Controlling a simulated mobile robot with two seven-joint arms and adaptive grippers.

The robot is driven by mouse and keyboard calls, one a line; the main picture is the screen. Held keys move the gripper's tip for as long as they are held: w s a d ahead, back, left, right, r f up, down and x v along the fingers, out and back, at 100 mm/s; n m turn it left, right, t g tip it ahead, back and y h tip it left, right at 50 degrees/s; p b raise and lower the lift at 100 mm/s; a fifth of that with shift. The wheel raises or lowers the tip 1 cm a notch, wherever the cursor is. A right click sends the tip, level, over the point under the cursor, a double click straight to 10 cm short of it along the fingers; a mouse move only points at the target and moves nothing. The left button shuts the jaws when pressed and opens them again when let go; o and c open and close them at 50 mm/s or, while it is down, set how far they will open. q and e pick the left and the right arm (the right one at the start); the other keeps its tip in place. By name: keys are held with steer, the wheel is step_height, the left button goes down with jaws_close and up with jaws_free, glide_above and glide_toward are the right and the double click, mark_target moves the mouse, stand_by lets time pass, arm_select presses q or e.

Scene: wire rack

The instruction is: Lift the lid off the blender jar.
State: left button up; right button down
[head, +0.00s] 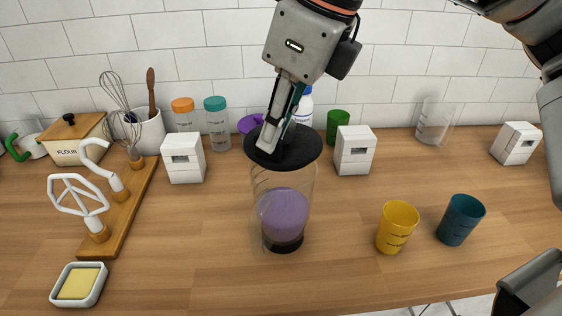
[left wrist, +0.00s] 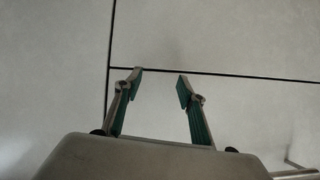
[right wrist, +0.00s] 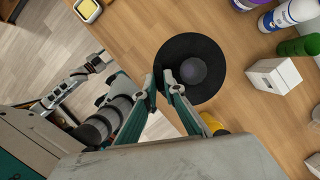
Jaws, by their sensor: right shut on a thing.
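The blender jar (head: 270,188) is clear with purple contents and stands upright on the wooden counter. Its round black lid (head: 311,148) is at the jar's top; I cannot tell whether there is a gap below it. My right gripper (head: 276,146) reaches down from above and is shut on the lid. In the right wrist view my right gripper (right wrist: 161,82) meets the lid (right wrist: 205,48) at its edge, with the dark round knob (right wrist: 193,71) beside the fingers. My left gripper (left wrist: 160,86) is open and empty above pale floor tiles in the left wrist view.
A yellow cup (head: 397,228) and a teal cup (head: 460,220) stand right of the jar. White boxes (head: 355,152) (head: 184,157) stand behind it on both sides. A wooden board (head: 120,215) with whisk attachments and a butter dish (head: 78,284) are left. The counter just left of the jar is clear.

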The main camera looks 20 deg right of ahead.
steer(key=shift+r+p, duration=1.2)
steer(key=shift+r, duration=0.7)
steer(key=shift+s+f, duration=0.1)
